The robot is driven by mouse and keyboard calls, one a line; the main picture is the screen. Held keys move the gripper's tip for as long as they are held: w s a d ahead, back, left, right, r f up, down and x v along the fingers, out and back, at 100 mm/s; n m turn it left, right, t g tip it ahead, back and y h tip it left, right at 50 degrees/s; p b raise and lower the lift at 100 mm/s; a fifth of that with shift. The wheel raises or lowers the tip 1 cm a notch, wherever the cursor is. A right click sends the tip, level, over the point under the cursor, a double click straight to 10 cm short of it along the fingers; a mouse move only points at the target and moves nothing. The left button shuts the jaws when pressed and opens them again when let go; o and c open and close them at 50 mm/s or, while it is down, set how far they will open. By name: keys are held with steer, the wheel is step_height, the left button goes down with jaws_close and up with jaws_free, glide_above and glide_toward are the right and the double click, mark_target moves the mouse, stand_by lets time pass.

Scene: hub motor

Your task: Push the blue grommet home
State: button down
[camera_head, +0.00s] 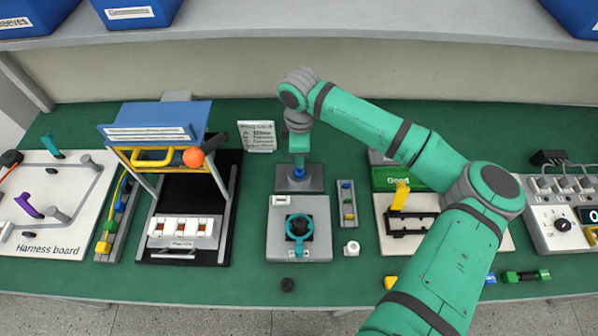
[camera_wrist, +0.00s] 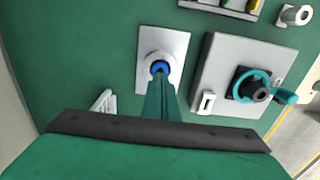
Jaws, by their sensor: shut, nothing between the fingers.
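The blue grommet (camera_wrist: 160,67) sits in a light grey plate (camera_wrist: 178,43) that lies on the green bench, and only part of the grommet shows past my fingers. In the head view the grommet (camera_head: 299,171) is a small blue patch on the grey plate (camera_head: 285,184), just below my fingertips. My gripper (camera_head: 299,160) points down over the plate, and its fingers are shut with nothing between them. In the wrist view the fingertips (camera_wrist: 159,76) are at the near edge of the grommet. I cannot tell whether they touch it, nor how deep it sits.
A grey box with a teal hand crank (camera_head: 299,228) stands just in front of the plate. A white printed card (camera_head: 257,136) stands to the left. A narrow rack of coloured pieces (camera_head: 347,203) and a green box (camera_head: 398,178) are to the right.

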mark_target(300, 171)
steer(key=shift+r, duration=1.85)
